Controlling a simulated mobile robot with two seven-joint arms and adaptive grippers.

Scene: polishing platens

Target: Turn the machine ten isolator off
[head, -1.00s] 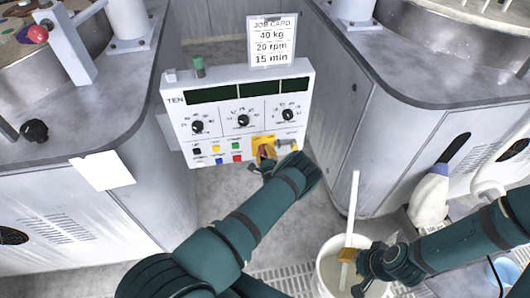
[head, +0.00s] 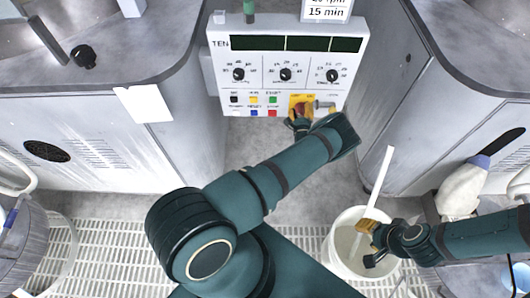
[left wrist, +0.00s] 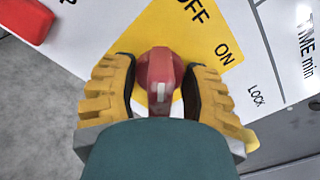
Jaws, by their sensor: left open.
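The machine TEN panel (head: 285,75) is a white box with dark displays, dials and coloured buttons. Its isolator is a red knob on a yellow plate (head: 309,100) at the lower right. In the left wrist view the red knob (left wrist: 160,80) sits between the yellow fingers of my left gripper (left wrist: 162,92). The fingers are open, one on each side, with small gaps visible. A white mark shows on the knob. OFF and ON are printed on the plate beyond it. In the head view my left gripper (head: 303,120) partly covers the knob. My right gripper (head: 372,245) is over the bucket, its jaw state unclear.
A white bucket (head: 338,262) with a white-handled brush (head: 378,180) stands on the floor at lower right. Grey machine cabinets flank the panel. A white bottle (head: 462,188) stands by the right cabinet. A job card (head: 326,10) is above the panel.

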